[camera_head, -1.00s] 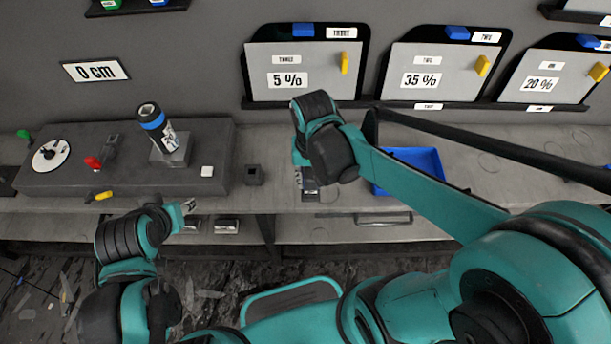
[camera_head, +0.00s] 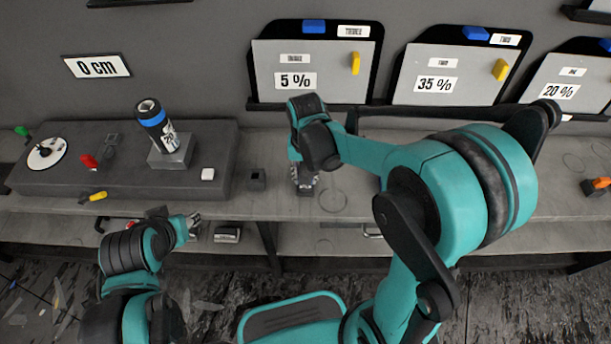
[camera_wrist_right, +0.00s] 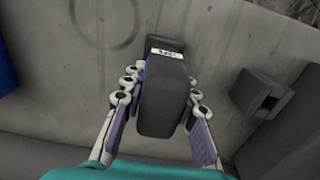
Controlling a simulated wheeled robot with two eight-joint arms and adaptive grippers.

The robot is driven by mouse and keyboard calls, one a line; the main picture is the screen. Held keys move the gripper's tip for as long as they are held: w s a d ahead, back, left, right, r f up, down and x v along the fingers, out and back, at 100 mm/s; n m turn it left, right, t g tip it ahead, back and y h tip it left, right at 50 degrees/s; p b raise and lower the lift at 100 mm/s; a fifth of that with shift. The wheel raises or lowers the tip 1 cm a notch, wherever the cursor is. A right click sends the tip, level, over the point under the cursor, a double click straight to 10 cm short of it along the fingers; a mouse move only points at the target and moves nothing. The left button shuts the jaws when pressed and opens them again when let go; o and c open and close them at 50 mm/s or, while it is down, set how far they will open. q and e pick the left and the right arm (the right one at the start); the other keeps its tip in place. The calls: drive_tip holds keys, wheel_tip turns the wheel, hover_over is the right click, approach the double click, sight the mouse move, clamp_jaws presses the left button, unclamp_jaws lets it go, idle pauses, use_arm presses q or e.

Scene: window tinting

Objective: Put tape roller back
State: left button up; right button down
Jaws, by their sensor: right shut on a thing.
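My right gripper (camera_head: 305,185) is low over the grey bench. In the right wrist view its two fingers (camera_wrist_right: 158,115) are shut on a dark grey block-like thing with a small white label, which I take to be the tape roller (camera_wrist_right: 165,95). The roller is mostly hidden in the head view. A small dark square holder (camera_head: 256,178) stands on the bench left of this gripper; it also shows at the right of the wrist view (camera_wrist_right: 262,92). It looks apart from the roller. My left gripper (camera_head: 194,222) is near the bench's front edge; its jaw opening is unclear.
A dark base (camera_head: 60,180) at the left carries a blue-banded black cylinder (camera_head: 157,122), a white disc (camera_head: 47,154) and small coloured pieces. Panels marked 5 % (camera_head: 290,65) and 35 % (camera_head: 435,70) stand behind. A blue thing (camera_wrist_right: 6,75) shows at the wrist view's left edge.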

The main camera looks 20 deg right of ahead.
drive_tip(key=c, duration=1.2)
unclamp_jaws()
drive_tip(key=shift+f, duration=0.1)
